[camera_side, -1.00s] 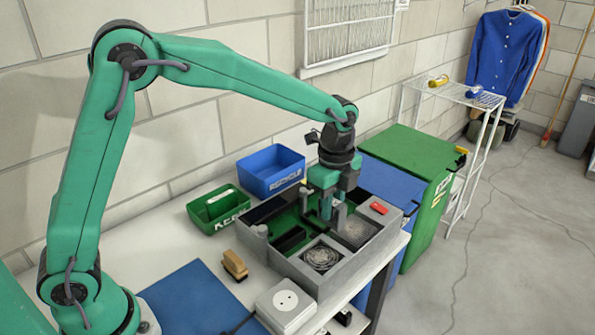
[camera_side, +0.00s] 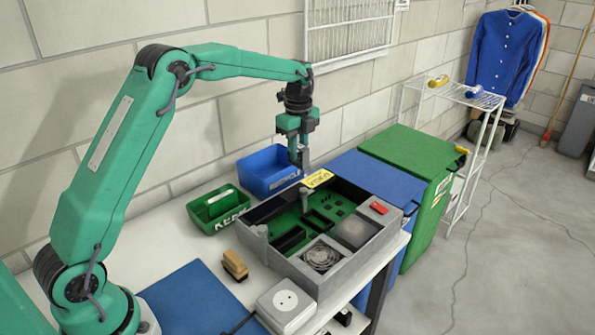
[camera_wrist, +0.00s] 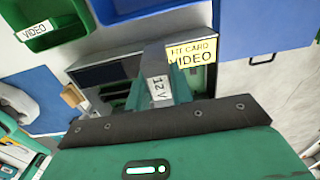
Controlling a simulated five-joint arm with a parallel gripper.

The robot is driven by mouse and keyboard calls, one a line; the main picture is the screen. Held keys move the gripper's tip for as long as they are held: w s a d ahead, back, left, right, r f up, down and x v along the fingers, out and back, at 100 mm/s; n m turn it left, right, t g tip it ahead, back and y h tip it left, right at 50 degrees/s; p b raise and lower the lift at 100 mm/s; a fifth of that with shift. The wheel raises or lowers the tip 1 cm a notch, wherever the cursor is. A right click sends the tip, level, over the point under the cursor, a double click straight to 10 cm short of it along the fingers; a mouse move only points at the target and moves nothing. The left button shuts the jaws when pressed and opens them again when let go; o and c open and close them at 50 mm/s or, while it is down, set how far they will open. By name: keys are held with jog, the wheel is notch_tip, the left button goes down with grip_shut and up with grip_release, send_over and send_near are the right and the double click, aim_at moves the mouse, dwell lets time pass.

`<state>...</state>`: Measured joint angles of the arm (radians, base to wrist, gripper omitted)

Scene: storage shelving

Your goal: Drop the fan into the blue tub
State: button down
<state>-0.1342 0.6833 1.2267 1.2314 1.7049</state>
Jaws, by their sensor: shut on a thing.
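My gripper (camera_side: 298,152) is shut on the fan, a slim grey piece with a "12 V" label (camera_wrist: 158,88), seen edge-on in the wrist view. In the side view it hangs in the air near the right end of the blue tub (camera_side: 270,170) and above the back edge of the grey case. The blue tub stands against the wall, its near wall carrying a white label. It also shows at the top of the wrist view (camera_wrist: 122,9). The view does not settle whether the fan is over the tub's rim or just beside it.
An open grey case (camera_side: 290,268) with a green board stands on the white bench. A yellow sign (camera_side: 318,179) stands at its back edge. A green tub (camera_side: 218,210) is left of the blue tub. A brush (camera_side: 235,265) and blue mat (camera_side: 190,295) lie in front.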

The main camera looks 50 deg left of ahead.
jog(key=a, duration=1)
jog(key=shift+w+a, duration=0.35)
jog(key=shift+w, duration=0.05)
jog(key=shift+f, duration=0.25)
jog(key=shift+f, duration=2.9)
jog(key=c, duration=1.1)
grip_release()
jog(key=shift+c, duration=0.2)
jog(key=shift+r, duration=0.15)
